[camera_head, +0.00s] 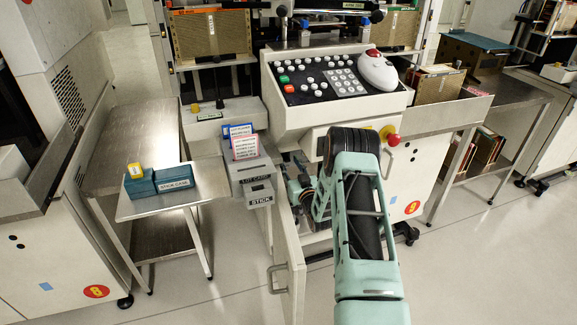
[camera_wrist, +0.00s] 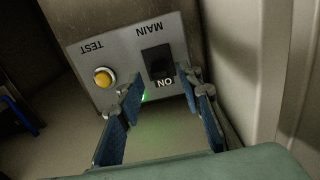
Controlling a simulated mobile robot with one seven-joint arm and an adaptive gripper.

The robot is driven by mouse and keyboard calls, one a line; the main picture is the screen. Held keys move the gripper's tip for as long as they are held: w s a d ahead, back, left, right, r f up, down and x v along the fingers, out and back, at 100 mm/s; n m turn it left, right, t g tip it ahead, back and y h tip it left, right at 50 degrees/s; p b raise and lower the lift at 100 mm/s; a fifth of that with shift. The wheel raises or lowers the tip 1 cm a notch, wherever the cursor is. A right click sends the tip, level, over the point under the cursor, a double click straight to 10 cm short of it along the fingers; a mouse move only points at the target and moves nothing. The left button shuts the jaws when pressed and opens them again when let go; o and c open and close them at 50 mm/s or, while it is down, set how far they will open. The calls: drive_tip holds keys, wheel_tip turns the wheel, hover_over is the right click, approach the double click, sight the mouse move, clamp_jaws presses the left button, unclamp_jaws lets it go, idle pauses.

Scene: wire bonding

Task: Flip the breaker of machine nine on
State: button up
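In the wrist view a grey breaker panel (camera_wrist: 125,60) shows upside down. It has a black switch (camera_wrist: 158,61) under the label MAIN, with ON printed at its lower edge. A yellow TEST button (camera_wrist: 103,77) is to its left. A small green light (camera_wrist: 143,97) glows by the left finger. My gripper (camera_wrist: 167,86) is open and empty, its blue-padded fingers apart on either side of the switch's lower end. I cannot tell whether they touch the panel. In the head view my arm reaches into the machine's (camera_head: 335,103) open lower cabinet, and the panel is hidden.
The open cabinet door (camera_head: 289,262) stands left of my arm. A small side table (camera_head: 150,208) with teal boxes is farther left. A pale wall (camera_wrist: 240,60) is close on the right in the wrist view. The floor (camera_head: 480,260) at right is clear.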

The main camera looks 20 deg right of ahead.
drive_tip(key=shift+w, duration=0.65)
clamp_jaws()
drive_tip(key=shift+r+g+p, duration=0.5)
drive_tip(key=shift+r+p, duration=0.1)
drive_tip(key=shift+p, duration=0.3)
drive_tip(key=shift+w+r+g+p, duration=0.1)
drive_tip(key=shift+w+g+p, duration=0.05)
drive_tip(key=shift+g+p, duration=0.8)
unclamp_jaws()
